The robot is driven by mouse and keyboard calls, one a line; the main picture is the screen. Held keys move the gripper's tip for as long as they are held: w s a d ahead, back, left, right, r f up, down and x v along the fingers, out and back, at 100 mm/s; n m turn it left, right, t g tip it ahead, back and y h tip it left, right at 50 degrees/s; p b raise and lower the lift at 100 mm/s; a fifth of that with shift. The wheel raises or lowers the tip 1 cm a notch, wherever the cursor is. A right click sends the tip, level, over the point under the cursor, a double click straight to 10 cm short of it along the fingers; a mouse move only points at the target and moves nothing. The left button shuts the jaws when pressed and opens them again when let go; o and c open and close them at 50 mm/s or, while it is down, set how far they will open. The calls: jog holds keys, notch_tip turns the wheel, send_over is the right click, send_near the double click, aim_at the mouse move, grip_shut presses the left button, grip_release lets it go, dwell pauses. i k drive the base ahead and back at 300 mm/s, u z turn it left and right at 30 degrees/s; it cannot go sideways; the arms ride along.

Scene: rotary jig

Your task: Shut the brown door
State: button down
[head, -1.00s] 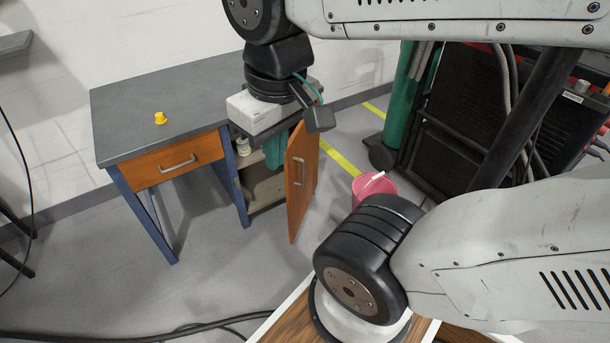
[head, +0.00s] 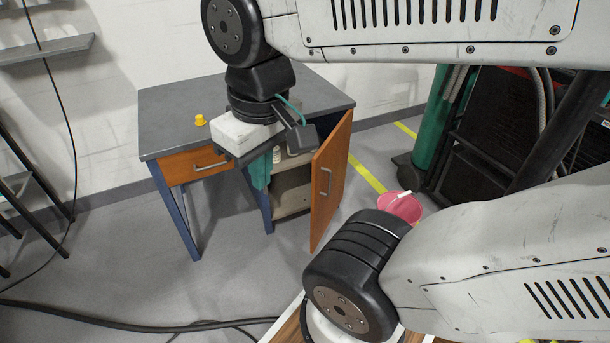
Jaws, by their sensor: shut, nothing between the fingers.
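The brown door (head: 332,178) of the desk's cabinet stands wide open at the right end of the desk, swung out toward me. A metal handle (head: 326,182) is on the face I see. The open cabinet (head: 290,188) shows a shelf and a pale item (head: 277,155) to the left of the door. My gripper (head: 261,186) hangs in front of the cabinet, left of the door and apart from it in the picture. The gripper's body hides part of the desk's front edge and the cabinet's top.
The grey desk top (head: 180,110) carries a yellow knob-like piece (head: 200,120). A shut brown drawer (head: 195,165) is at the left. A pink bucket (head: 400,207) stands right of the door. Black cables (head: 120,319) lie on the floor. Floor in front of the desk is clear.

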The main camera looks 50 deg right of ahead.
aim_at(329, 163)
jog(key=i, duration=0.35)
jog(key=z, duration=0.95)
